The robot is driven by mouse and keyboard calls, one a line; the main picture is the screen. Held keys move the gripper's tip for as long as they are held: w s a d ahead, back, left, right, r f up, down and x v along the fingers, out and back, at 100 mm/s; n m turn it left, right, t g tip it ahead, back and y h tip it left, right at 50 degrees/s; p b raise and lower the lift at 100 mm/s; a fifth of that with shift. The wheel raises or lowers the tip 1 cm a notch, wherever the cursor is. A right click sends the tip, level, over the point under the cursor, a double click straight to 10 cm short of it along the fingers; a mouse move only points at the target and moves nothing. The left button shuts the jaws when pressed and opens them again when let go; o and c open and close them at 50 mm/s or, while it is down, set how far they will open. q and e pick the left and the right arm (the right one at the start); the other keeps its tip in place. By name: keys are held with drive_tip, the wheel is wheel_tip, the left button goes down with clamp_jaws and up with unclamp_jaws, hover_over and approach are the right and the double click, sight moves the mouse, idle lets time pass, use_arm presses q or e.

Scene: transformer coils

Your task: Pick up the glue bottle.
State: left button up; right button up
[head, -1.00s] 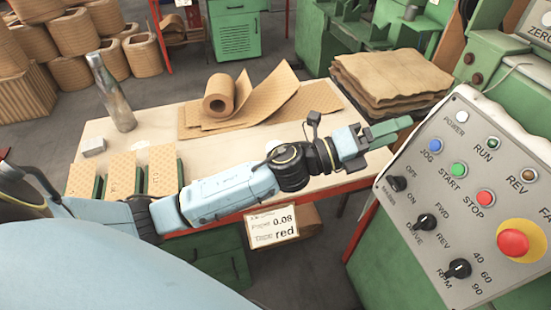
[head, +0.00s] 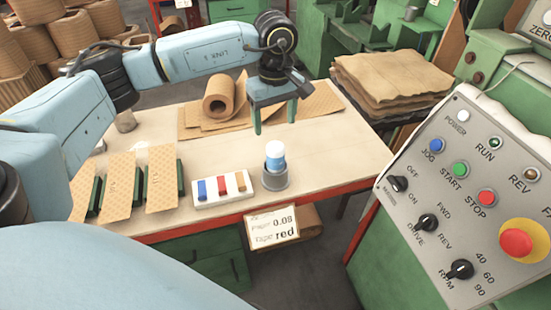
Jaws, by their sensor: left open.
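A small bottle with a white top and blue body (head: 275,155) stands upright in a grey cup (head: 275,180) near the front edge of the table; it looks like the glue bottle. My left gripper (head: 274,121) points down with its two green fingers apart and empty. It appears just above the bottle in the picture, not touching it. The lower end of a tall greyish bottle (head: 125,122) shows at the back left; my left arm hides the rest. My right gripper is not in view.
A white block with coloured pieces (head: 222,188) lies left of the cup. Patterned boards (head: 163,180) are further left. A paper roll (head: 218,97) lies behind the gripper. A control panel (head: 470,200) stands at right. The table right of the cup is clear.

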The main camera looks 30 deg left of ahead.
sight(275, 156)
use_arm(q)
wheel_tip(275, 156, down, 12)
drive_tip(key=shift+s+d+f, duration=0.1)
drive_tip(key=c, duration=1.1)
